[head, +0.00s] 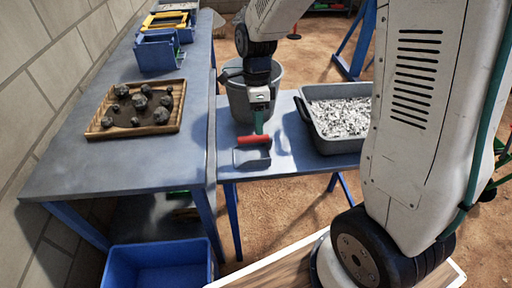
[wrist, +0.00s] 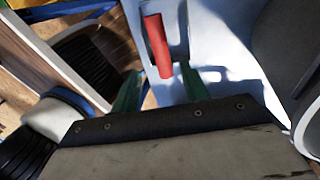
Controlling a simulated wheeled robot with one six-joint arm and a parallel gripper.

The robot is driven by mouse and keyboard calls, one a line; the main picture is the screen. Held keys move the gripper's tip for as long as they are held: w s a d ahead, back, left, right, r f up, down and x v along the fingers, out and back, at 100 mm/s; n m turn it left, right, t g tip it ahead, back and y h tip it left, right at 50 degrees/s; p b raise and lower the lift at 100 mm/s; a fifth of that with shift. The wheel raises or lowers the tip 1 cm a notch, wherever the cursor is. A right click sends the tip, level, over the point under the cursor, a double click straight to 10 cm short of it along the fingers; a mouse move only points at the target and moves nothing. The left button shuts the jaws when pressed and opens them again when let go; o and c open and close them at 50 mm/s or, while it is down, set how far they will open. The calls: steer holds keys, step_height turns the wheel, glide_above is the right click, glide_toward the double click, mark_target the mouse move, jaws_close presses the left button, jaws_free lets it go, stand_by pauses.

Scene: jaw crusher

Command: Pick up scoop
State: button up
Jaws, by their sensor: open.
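The scoop has a red handle (head: 254,139) and a grey metal pan (head: 252,157). It lies on the small blue-grey table near its front left corner. My gripper (head: 259,130) points down over the table at the handle. In the wrist view the green fingers stand apart, and the near end of the red handle (wrist: 158,48) shows in the gap between their tips. I cannot tell how high the tips are above the handle.
A grey bucket (head: 236,100) stands just behind the scoop. A grey tub of pale gravel (head: 308,126) stands to the right. The longer table on the left holds a wooden tray (head: 94,126) of dark rocks and a blue box (head: 155,57). A blue crate (head: 160,268) is below.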

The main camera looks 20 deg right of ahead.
mark_target(257, 139)
steer(key=f, duration=0.6)
steer(key=shift+s+a+f, duration=0.3)
steer(key=shift+s+f, duration=0.05)
jaws_close()
